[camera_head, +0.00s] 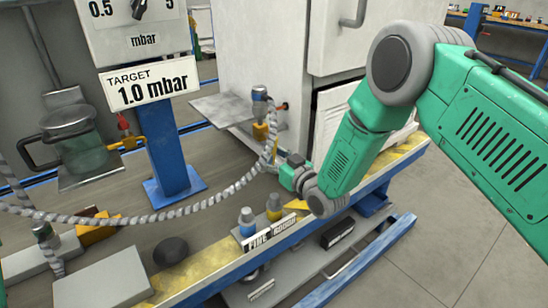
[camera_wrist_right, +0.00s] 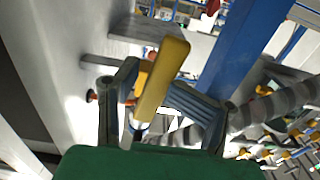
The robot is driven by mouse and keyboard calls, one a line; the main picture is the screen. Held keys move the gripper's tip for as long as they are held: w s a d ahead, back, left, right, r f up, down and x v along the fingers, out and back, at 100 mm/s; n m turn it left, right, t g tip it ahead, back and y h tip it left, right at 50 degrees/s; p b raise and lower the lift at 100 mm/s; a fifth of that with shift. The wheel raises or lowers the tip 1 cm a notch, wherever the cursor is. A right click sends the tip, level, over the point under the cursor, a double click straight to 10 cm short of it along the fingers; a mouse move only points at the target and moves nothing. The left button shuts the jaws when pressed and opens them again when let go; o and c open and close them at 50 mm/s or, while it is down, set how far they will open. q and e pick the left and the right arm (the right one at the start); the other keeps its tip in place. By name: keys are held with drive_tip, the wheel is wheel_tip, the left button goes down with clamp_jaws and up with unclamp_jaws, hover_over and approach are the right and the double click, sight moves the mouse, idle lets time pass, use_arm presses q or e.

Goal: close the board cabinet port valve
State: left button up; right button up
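The board cabinet port valve has a yellow handle (camera_head: 261,131) below a grey and blue fitting (camera_head: 260,95), at the lower side of the white cabinet (camera_head: 262,45). In the right wrist view the yellow handle (camera_wrist_right: 162,78) stands at a slant between the two fingers. My right gripper (camera_head: 278,165) reaches in beside the valve, partly hidden by its own wrist. In the wrist view its fingers (camera_wrist_right: 158,95) are spread on either side of the handle; I cannot tell whether either touches it. My left gripper is not in view.
A braided hose (camera_head: 190,212) runs from the valve across the bench (camera_head: 205,240). A blue post (camera_head: 168,155) bears the gauge and a 1.0 mbar target sign (camera_head: 150,84). Two capped fittings (camera_head: 247,220) stand near the bench's front edge. A glass jar (camera_head: 75,140) stands left.

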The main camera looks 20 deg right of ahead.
drive_tip(key=shift+w+a+r, duration=0.15)
drive_tip(key=shift+w+a, duration=0.1)
drive_tip(key=shift+d, duration=1)
clamp_jaws()
drive_tip(key=shift+a, duration=0.45)
drive_tip(key=shift+d, duration=0.25)
drive_tip(key=shift+s+a+r+m+p, duration=0.1)
drive_tip(key=shift+a+m+p, duration=0.25)
drive_tip(key=shift+m, duration=0.45)
drive_tip(key=shift+s+a+m+p, duration=0.1)
drive_tip(key=shift+a+m+p, duration=0.2)
drive_tip(key=shift+m, duration=0.5)
drive_tip(key=shift+a+r+m, duration=0.1)
drive_tip(key=shift+a+m, duration=0.15)
drive_tip(key=shift+m, duration=0.65)
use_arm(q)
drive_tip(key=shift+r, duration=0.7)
use_arm(e)
drive_tip(key=shift+s+a+r+m, duration=0.2)
drive_tip(key=shift+a+r+m, duration=0.3)
drive_tip(key=shift+m, duration=1.65)
drive_tip(key=shift+s+a+r+m, duration=0.2)
drive_tip(key=shift+r+m, duration=0.4)
drive_tip(key=shift+m, duration=1.6)
drive_tip(key=shift+s+a+r+m, duration=0.15)
drive_tip(key=shift+a+r+m, duration=0.35)
drive_tip(key=shift+m, duration=1.65)
drive_tip(key=shift+r, duration=0.1)
